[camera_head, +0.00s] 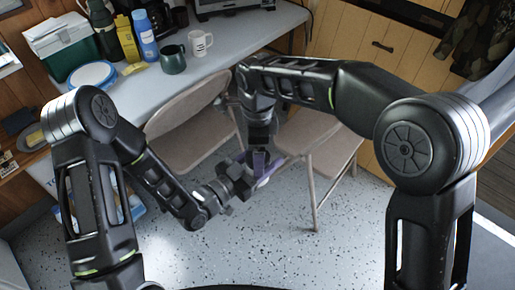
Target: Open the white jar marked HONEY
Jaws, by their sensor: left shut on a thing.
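My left gripper (248,172) reaches in from the lower left and is shut on a small purple and pale thing (262,160) held in the air in front of the chairs. Dark fingers cover most of this thing, and no HONEY mark can be read on it. My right gripper (259,143) points down from above, right at the top of the held thing. Whether its fingers are open or shut is hidden. No white jar with a readable HONEY mark shows elsewhere.
Two folding chairs (185,120) stand behind my grippers. The speckled floor in front is clear.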

